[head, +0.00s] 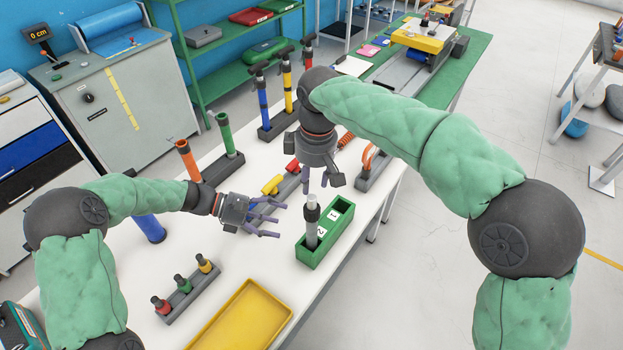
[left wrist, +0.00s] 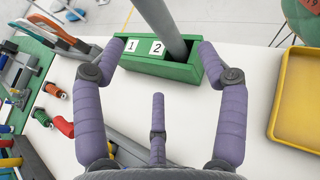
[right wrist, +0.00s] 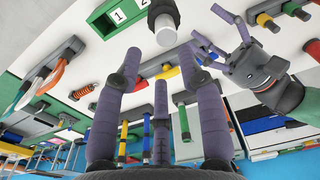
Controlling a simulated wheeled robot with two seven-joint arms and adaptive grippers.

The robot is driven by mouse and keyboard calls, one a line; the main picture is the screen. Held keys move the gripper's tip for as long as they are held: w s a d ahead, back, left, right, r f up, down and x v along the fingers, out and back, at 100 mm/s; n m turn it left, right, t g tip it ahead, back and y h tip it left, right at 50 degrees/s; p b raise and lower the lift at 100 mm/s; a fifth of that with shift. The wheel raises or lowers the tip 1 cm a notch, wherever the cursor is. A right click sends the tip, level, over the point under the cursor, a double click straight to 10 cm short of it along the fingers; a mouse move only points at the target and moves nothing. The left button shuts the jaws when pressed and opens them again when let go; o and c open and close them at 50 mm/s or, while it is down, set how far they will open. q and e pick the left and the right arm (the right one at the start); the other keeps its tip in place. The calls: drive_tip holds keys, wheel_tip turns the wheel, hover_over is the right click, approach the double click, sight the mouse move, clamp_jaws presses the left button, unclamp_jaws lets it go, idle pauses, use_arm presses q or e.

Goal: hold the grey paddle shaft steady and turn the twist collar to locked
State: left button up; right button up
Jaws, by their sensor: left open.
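The grey paddle shaft (head: 312,232) stands upright in the green box (head: 335,240), on the side of label 2. Its dark twist collar (head: 311,213) is near the top, below a pale end. The collar and pale end also show in the right wrist view (right wrist: 165,28). I cannot tell the collar's setting. My left gripper (head: 276,219) is open and empty, left of the shaft and apart from it. In the left wrist view the shaft (left wrist: 162,22) rises beyond its fingers. My right gripper (head: 316,184) is open above the shaft's top, fingers pointing down.
A yellow tray (head: 243,318) lies at the table's front. A rack of small coloured knobs (head: 185,290) is to its left. Orange (head: 187,158) and green (head: 225,135) upright tubes stand behind my left gripper. White table surface is clear between the tray and the green box.

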sight(311, 229)
drive_tip(key=shift+s+a+r+n+h, duration=0.1)
drive_tip(key=shift+s+r+n+h, duration=0.3)
drive_tip(key=shift+s, duration=0.3)
drive_tip(key=shift+s+r, duration=0.1)
use_arm(q)
drive_tip(key=x, duration=1.1)
drive_tip(key=shift+w, duration=0.1)
drive_tip(key=shift+a, duration=0.1)
drive_tip(key=c, duration=1.3)
drive_tip(key=shift+c, duration=0.2)
use_arm(e)
drive_tip(key=o, duration=0.5)
drive_tip(key=shift+c, duration=0.2)
drive_tip(key=shift+o, duration=0.2)
drive_tip(key=n, duration=0.3)
drive_tip(key=r+n, duration=0.1)
drive_tip(key=n, duration=0.3)
drive_tip(key=shift+r, duration=0.1)
drive_tip(key=shift+f, duration=0.5)
wheel_tip(311, 229, down, 11)
